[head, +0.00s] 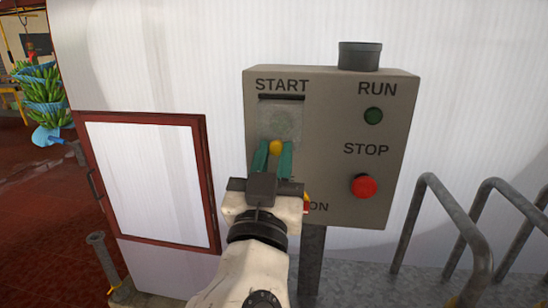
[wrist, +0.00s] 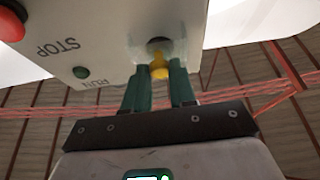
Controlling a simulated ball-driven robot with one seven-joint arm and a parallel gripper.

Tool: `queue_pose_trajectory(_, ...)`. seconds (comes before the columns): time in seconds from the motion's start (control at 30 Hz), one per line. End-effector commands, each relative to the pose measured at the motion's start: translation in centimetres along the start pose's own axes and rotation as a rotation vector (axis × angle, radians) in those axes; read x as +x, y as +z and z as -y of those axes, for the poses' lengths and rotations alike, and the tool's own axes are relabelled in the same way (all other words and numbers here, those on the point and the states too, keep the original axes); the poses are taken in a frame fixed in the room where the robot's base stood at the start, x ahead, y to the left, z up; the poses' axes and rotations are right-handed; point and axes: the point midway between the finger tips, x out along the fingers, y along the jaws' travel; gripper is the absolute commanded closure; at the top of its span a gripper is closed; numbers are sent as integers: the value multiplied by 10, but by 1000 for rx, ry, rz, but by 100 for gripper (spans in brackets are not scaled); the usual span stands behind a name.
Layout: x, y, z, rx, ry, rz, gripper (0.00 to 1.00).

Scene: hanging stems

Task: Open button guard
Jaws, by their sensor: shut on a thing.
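The grey control box (head: 330,90) stands on a post in front of the white wall. Under its START label is a pale, cloudy guard (head: 283,122) with a dark slot along its top. A small yellow knob (head: 276,147) sits at the guard's lower edge. My gripper (head: 273,150) has its green fingers either side of this knob and is shut on it. The wrist view shows the yellow knob (wrist: 160,70) between the fingertips, against the box face by a grey round patch (wrist: 160,46). My gripper hides the lower left of the box.
The green RUN light (head: 373,116) and red STOP button (head: 364,186) are right of my gripper. Grey metal rails (head: 425,200) stand at the lower right. A red-framed white panel (head: 150,185) is at the left, with hanging bananas (head: 42,90) beyond.

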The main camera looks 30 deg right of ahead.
Motion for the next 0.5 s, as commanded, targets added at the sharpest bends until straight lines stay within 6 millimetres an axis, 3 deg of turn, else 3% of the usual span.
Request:
queue_pose_trajectory(0.17,0,0,0,0,0,0,100)
queue_pose_trajectory(0.5,0,0,0,0,0,0,100)
